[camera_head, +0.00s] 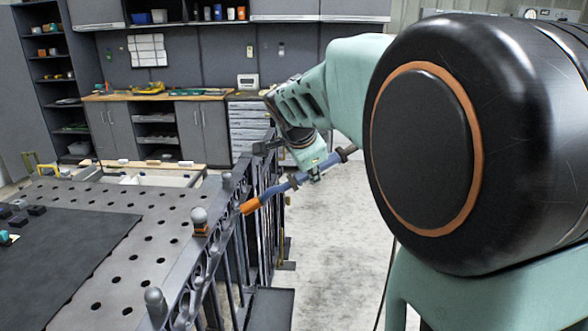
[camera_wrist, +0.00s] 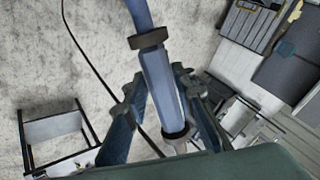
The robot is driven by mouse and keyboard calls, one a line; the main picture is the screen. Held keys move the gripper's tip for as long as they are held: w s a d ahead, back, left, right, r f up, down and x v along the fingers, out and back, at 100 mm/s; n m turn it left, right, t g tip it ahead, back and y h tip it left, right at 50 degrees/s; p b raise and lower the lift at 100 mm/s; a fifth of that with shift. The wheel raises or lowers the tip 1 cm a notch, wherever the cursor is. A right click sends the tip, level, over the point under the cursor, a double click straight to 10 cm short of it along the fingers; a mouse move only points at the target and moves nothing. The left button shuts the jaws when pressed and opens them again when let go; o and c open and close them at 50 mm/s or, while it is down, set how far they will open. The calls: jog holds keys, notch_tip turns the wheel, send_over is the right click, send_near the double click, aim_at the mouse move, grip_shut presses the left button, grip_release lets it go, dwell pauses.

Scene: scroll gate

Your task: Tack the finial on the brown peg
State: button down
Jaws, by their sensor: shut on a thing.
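The gate (camera_head: 215,235) is a dark metal frame with scrollwork, along the right side of the perforated table. Several grey finials stand on it. One finial (camera_head: 199,214) sits upright above an orange-brown band, which looks like the brown peg (camera_head: 200,229). Whether it is fixed there, I cannot tell. My gripper (camera_head: 315,172) is shut on a blue rod-like tool with an orange tip (camera_head: 250,206). The tip points down-left, to the right of that finial and apart from it in the picture. In the wrist view the tool (camera_wrist: 157,82) passes between my fingers (camera_wrist: 165,110).
The perforated metal table (camera_head: 150,240) carries a dark mat (camera_head: 60,270) with small dark blocks at the left. A grey finial (camera_head: 155,297) stands nearer, another (camera_head: 227,178) farther along. Cabinets stand behind.

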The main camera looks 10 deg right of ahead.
aim_at(290, 179)
jog(key=shift+s+a+f+b, duration=0.15)
jog(key=shift+a+f, duration=0.2)
jog(key=shift+a, duration=0.45)
jog(key=shift+w+a+f+b, duration=0.1)
jog(key=shift+a+f, duration=0.2)
jog(key=shift+a, duration=0.45)
jog(key=shift+s+a+f+b, duration=0.15)
jog(key=shift+a+f, duration=0.2)
jog(key=shift+a, duration=0.45)
jog(key=shift+w, duration=0.1)
jog(key=c, duration=2.2)
grip_release()
grip_shut()
jog(key=shift+a+b, duration=0.4)
jog(key=shift+b, duration=0.3)
jog(key=shift+f+b, duration=0.15)
jog(key=shift+b, duration=0.35)
jog(key=shift+a, duration=0.15)
